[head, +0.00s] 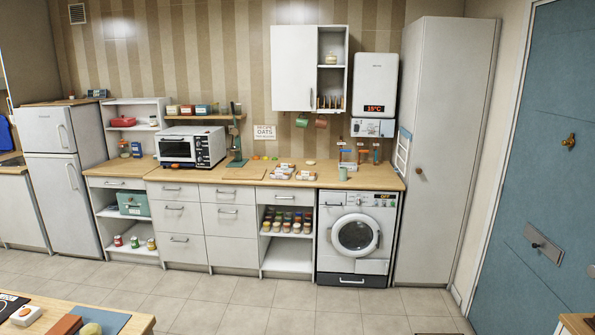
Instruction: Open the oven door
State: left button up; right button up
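A small white countertop oven (206,146) stands on the wooden counter, left of the middle of the head view. Its door (176,150) has a dark window and looks shut. The control panel is on the oven's right side. The oven is far from me, across the floor. Neither of my grippers is in view.
A wooden table edge (144,323) with several items is close at the lower left. The tiled floor (275,312) between me and the counter is clear. A white fridge (50,140) is left, a washing machine (356,236) right, and a blue door (540,170) far right.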

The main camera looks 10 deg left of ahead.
aim_at(157, 139)
jog(key=i, duration=0.8)
jog(key=i+u, duration=0.15)
jog(key=i, duration=0.7)
jog(key=i+l, duration=0.2)
jog(key=i, duration=0.6)
jog(key=i+l+u, duration=0.1)
jog(key=i+u, duration=0.4)
